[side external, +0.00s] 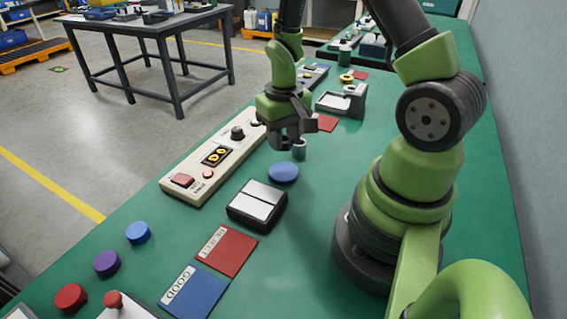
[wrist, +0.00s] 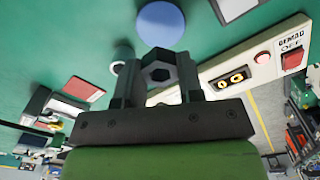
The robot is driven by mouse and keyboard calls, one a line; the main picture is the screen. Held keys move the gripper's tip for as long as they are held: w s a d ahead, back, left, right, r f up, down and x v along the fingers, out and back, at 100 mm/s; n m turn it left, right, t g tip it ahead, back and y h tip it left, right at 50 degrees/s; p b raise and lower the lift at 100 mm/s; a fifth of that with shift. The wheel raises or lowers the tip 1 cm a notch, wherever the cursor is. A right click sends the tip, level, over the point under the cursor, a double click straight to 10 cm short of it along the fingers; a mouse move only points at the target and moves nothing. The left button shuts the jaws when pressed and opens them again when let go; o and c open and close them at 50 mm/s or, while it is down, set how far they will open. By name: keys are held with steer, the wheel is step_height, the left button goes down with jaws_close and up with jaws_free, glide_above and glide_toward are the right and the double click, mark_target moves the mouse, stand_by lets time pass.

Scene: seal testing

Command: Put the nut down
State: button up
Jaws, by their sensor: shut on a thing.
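My gripper (side external: 287,138) hangs low over the green bench, beside the long beige control panel. In the wrist view my gripper (wrist: 159,82) is shut on a dark grey nut (wrist: 160,72), whose six-sided hole faces the camera. The fingers mostly hide the nut in the side view, and I cannot tell whether it touches the bench. A small grey cylinder (side external: 299,149) stands just right of the fingers in the side view; it also shows beside the left finger in the wrist view (wrist: 118,67).
A blue disc (side external: 284,173) lies in front of the gripper, with a black box with white top plates (side external: 258,204) nearer. The beige panel (side external: 193,185) runs along the left. Red (side external: 227,250) and blue (side external: 188,292) cards lie in front. Green bench right of the disc is clear.

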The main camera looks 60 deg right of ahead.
steer(key=shift+f, duration=3.25)
steer(key=shift+f, duration=0.15)
steer(key=o, duration=1)
step_height(320, 180, up, 12)
step_height(320, 180, up, 11)
steer(key=t, duration=0.3)
glide_above(284, 171)
steer(key=s+a, duration=0.2)
steer(key=a, duration=0.4)
steer(key=s+a+r+n+t+y, duration=0.2)
steer(key=s+a+r+t, duration=0.2)
steer(key=s+a+r, duration=0.1)
steer(key=s+r, duration=0.1)
steer(key=s, duration=0.1)
steer(key=shift+s+a+r, duration=0.3)
steer(key=shift+a+r, duration=0.05)
steer(key=shift+r, duration=0.05)
